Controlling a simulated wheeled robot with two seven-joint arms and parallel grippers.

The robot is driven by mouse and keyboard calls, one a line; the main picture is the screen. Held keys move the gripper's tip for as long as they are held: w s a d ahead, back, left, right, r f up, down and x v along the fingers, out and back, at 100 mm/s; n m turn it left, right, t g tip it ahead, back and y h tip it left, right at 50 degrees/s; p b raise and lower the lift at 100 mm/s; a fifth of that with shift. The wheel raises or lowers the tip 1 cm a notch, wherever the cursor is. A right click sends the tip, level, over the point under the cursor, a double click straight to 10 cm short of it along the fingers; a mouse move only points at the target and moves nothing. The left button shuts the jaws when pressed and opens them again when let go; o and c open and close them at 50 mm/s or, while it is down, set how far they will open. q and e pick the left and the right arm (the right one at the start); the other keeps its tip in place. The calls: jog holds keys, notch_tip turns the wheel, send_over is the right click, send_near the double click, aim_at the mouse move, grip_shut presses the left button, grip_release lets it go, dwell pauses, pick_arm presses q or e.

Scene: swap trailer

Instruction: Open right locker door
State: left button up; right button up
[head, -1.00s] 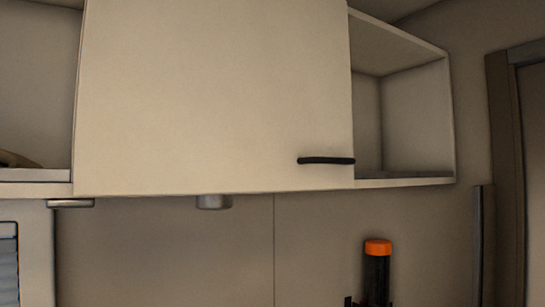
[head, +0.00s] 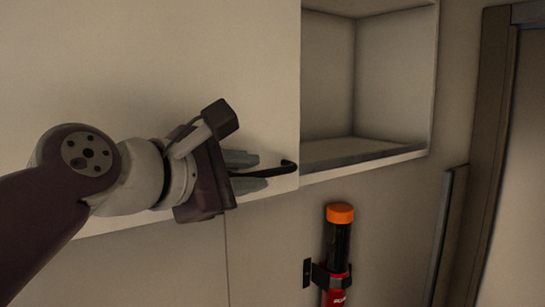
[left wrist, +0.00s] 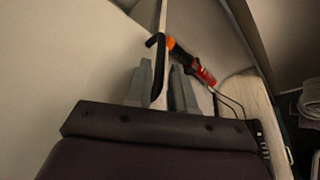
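The pale locker door (head: 215,55) fills the left and middle of the head view and looks shut. Its black bar handle (head: 285,168) lies near its lower right corner, with a hooked right end. My left gripper (head: 250,171) comes in from the left at the handle. Its two grey fingers are apart, one above and one below the handle, with visible gaps. In the left wrist view the gripper (left wrist: 160,88) shows its fingers apart, and the dark handle end (left wrist: 154,40) shows just beyond them. Contact cannot be told. My right gripper is not in view.
An open, empty shelf compartment (head: 355,100) adjoins the door on the right. Below it a red and black cylinder with an orange cap (head: 338,240) hangs on the wall. A brown door frame (head: 480,140) stands at far right.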

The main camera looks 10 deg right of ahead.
aim_at(264, 173)
pick_arm(q)
jog(key=shift+w+d+p, duration=0.5)
jog(key=shift+d+p, duration=0.1)
jog(key=shift+d, duration=0.2)
jog(key=x, duration=0.3)
jog(key=shift+w+d+f, duration=0.15)
jog(key=shift+w+f, duration=0.1)
jog(key=shift+s, duration=0.1)
jog(key=shift+s+a+r, duration=0.15)
jog(key=shift+s+a, duration=0.1)
jog(key=shift+a, duration=0.05)
grip_shut()
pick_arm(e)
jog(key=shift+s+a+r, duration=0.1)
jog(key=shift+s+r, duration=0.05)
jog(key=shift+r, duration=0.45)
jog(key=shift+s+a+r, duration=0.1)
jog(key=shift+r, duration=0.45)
